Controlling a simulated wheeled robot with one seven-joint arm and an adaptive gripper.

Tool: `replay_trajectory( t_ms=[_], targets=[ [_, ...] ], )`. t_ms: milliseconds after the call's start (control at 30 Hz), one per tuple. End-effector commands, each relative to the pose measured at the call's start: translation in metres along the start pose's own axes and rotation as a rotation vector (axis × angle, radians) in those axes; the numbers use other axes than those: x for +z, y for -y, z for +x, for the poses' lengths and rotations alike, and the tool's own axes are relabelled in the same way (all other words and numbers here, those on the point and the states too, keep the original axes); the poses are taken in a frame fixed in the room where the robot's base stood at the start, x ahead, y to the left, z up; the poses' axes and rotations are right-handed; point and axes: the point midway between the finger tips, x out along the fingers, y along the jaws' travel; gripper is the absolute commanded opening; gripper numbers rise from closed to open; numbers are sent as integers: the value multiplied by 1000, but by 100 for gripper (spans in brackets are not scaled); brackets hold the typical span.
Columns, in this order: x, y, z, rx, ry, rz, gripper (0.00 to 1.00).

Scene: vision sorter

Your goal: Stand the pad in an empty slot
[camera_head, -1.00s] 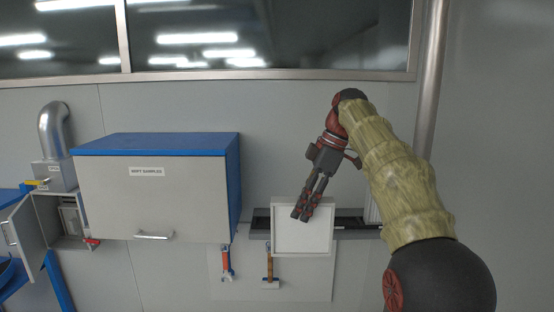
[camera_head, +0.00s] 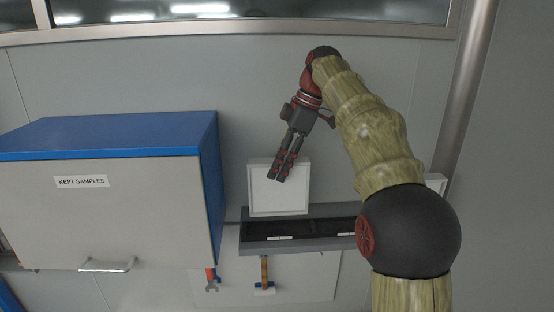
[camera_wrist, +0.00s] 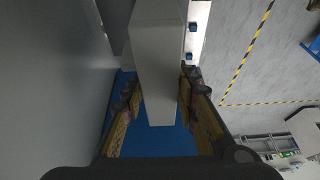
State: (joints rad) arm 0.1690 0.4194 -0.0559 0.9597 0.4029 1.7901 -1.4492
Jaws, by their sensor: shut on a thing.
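My gripper (camera_head: 277,178) is shut on the pad (camera_head: 265,200), a white square panel with a raised rim, held upright by its upper part. In the wrist view the pad (camera_wrist: 158,75) is a pale slab between the two fingers. A long grey rack (camera_head: 290,246) with dark slots is on the wall side. The pad's lower edge shows just above the rack's back edge in the head view; I cannot tell whether they touch. The slots in the left and middle stretch look empty.
A large grey cabinet (camera_head: 110,215) with a blue top, labelled KEPT SAMPLES, stands left of the rack. A hammer (camera_head: 264,272) and a red-handled wrench (camera_head: 211,280) hang below. A window runs along the top. The wall above the rack is bare.

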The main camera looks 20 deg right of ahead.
Motion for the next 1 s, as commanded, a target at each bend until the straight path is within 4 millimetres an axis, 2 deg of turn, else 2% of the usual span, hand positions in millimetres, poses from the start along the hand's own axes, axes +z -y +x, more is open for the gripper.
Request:
replay_trajectory(
  t_ms=[500,1000],
  targets=[
    [20,1,48,2,0,-1,0],
    [21,1,51,2,0,-1,0]
  ],
)
